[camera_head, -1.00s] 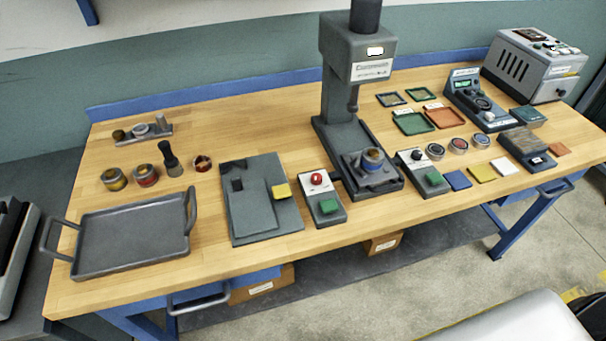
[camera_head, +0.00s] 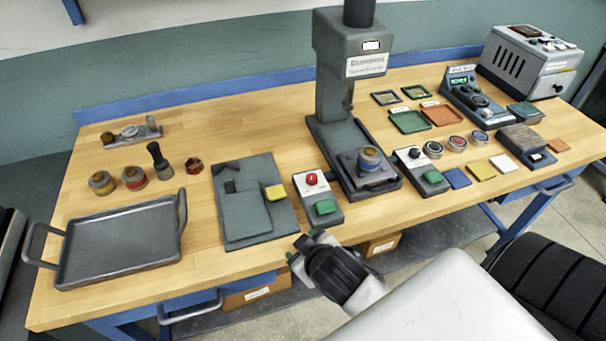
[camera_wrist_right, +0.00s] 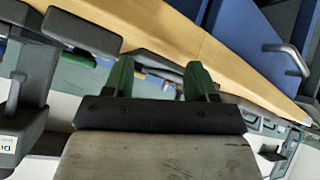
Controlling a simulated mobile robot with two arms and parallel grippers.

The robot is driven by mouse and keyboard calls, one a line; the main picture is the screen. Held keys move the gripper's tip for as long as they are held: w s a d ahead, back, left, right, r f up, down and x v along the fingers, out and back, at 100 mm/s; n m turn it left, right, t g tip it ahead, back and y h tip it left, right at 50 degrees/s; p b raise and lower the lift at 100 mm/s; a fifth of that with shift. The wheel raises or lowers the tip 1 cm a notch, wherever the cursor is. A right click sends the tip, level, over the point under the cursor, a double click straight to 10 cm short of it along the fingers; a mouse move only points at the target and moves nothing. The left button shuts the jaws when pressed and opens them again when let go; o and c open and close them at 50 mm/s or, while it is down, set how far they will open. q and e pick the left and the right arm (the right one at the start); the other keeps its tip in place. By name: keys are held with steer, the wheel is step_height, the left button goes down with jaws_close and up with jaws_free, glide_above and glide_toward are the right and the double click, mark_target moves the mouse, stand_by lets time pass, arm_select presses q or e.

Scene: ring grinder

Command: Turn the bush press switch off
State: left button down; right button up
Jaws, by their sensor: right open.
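The grey bush press (camera_head: 333,90) stands at the middle of the bench, with a small ringed part (camera_head: 369,158) on its base. A control box with a red knob (camera_head: 311,179) and a green button (camera_head: 325,207) sits left of its base. Another box with a black knob (camera_head: 413,153) and a green button (camera_head: 433,176) sits on its right. I cannot tell which is the press switch. My right gripper (camera_head: 304,246) is by the bench's front edge, below the red-knob box and apart from it. Its green fingers stand apart and empty in the right wrist view (camera_wrist_right: 160,78). My left gripper is not in view.
A grey tray (camera_head: 120,240) lies at the left, and a grey plate fixture (camera_head: 245,215) beside the red-knob box. Coloured pads, trays and a tester (camera_head: 475,100) crowd the right. Bare wood lies in front of the fixture.

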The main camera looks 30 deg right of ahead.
steer(key=w+r+n+t, duration=0.1)
steer(key=w+r+t, duration=0.1)
steer(key=w+a+r+n+t, duration=0.1)
steer(key=w+r, duration=0.1)
steer(key=w, duration=0.1)
steer(key=w+r+t+y, duration=0.1)
steer(key=w+r+t, duration=0.1)
steer(key=w+r, duration=0.1)
steer(key=shift+w+a+r+n+t, duration=0.1)
steer(key=shift+a+n+t, duration=0.2)
steer(key=shift+a+n, duration=0.1)
steer(key=w+a+r+n+t+y, duration=0.2)
steer(key=w+a+r+n+y, duration=0.3)
steer(key=a+r+n+y, duration=0.8)
steer(key=n+g+h, duration=1.3)
steer(key=n+g, duration=0.3)
steer(key=g, duration=0.1)
glide_toward(312, 176)
step_height(312, 176, down, 10)
steer(key=shift+r+p, duration=0.25)
steer(key=shift+p, duration=0.85)
steer(key=shift+c, duration=0.5)
